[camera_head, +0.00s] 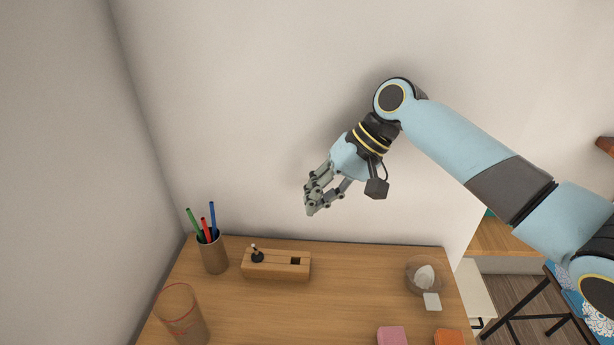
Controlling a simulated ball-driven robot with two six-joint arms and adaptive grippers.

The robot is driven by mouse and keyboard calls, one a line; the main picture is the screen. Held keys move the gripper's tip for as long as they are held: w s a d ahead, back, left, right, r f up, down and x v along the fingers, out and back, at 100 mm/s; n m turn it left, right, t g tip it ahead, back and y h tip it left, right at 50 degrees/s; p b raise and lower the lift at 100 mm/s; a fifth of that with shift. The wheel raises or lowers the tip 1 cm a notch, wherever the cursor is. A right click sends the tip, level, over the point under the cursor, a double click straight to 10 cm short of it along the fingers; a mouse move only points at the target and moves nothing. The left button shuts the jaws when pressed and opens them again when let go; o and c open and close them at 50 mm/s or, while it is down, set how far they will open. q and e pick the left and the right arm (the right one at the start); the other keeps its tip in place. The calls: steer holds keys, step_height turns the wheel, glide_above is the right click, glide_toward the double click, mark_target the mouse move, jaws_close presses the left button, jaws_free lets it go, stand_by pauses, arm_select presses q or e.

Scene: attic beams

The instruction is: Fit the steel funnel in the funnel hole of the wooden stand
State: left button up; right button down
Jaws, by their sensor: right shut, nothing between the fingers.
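The wooden stand (277,272) is a low block lying near the back of the table. Its top has a dark square hole (296,261) towards the right. A small dark piece with a pale tip (256,255) sits at its left end; I cannot tell if this is the steel funnel or how deep it sits. I make out no other steel funnel. My right gripper (310,211) is shut and empty, up in the air above the stand and the table's back edge, apart from everything. My left gripper is out of view.
On the wooden table (320,310), a cup with pens (214,256) and a clear tumbler (181,314) stand left. A glass bowl (412,280), a white square (432,302), and pink (392,336) and orange (448,338) blocks are right. The table's middle is clear.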

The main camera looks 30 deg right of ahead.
steer(key=shift+w+f, duration=0.3)
steer(key=shift+w, duration=0.1)
steer(key=shift+s, duration=0.1)
steer(key=shift+f, duration=0.1)
step_height(320, 180, down, 6)
steer(key=b, duration=0.5)
steer(key=shift+r+b, duration=0.2)
steer(key=shift+b, duration=0.2)
stand_by(0.5)
steer(key=c, duration=1.6)
jaws_free()
steer(key=shift+o, duration=0.2)
